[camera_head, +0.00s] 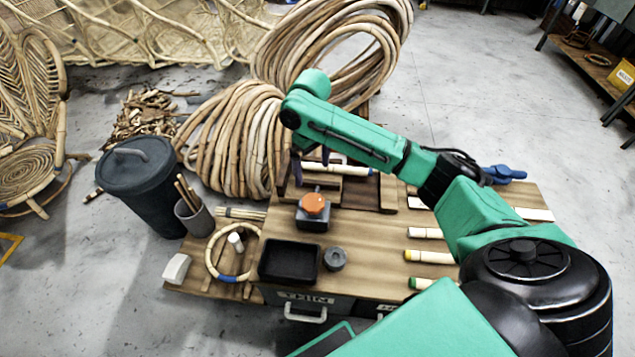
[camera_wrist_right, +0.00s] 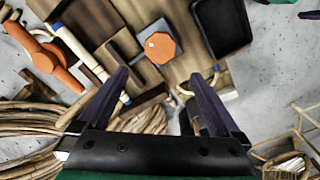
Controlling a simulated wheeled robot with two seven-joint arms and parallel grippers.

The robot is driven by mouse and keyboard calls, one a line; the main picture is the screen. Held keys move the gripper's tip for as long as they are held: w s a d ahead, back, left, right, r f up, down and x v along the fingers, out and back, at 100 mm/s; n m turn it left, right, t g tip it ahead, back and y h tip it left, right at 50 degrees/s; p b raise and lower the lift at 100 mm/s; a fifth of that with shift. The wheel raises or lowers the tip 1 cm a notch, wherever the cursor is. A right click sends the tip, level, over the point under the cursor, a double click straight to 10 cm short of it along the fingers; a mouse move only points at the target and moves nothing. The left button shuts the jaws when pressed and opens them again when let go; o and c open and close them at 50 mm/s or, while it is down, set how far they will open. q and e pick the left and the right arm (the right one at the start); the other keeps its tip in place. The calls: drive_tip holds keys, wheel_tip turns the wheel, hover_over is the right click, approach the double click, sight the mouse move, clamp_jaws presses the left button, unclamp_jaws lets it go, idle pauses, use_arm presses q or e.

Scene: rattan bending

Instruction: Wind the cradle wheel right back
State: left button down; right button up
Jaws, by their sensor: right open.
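A flat orange octagonal knob (camera_head: 313,204) sits on a dark block on the workbench; it also shows in the right wrist view (camera_wrist_right: 162,46). A second orange piece with a round hub and arms (camera_wrist_right: 46,54) is at the left of the right wrist view, and my arm hides its area in the head view. I cannot tell which is the cradle wheel. A pale rod with a blue end (camera_head: 338,169) lies over the wooden cradle. My right gripper (camera_head: 312,173) is open and empty, hanging just behind the octagonal knob, its fingers (camera_wrist_right: 158,76) apart. My left gripper is out of view.
A black tray (camera_head: 289,261) and grey cup-like piece (camera_head: 335,259) lie in front of the knob. Several pale rods lie at right, one (camera_head: 429,257) near my arm. A rattan ring (camera_head: 211,266), dark bin (camera_head: 143,172) and rattan coils (camera_head: 237,135) are left and behind.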

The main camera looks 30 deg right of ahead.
sight(313, 202)
wheel_tip(313, 202, down, 13)
drive_tip(key=b, duration=0.3)
drive_tip(key=shift+r+b, duration=0.1)
drive_tip(key=shift+b, duration=0.2)
drive_tip(key=shift+f, duration=0.4)
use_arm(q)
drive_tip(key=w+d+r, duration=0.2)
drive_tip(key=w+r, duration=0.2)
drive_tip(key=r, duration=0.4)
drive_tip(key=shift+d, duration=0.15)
use_arm(e)
drive_tip(key=shift+r, duration=0.1)
drive_tip(key=c, duration=1.2)
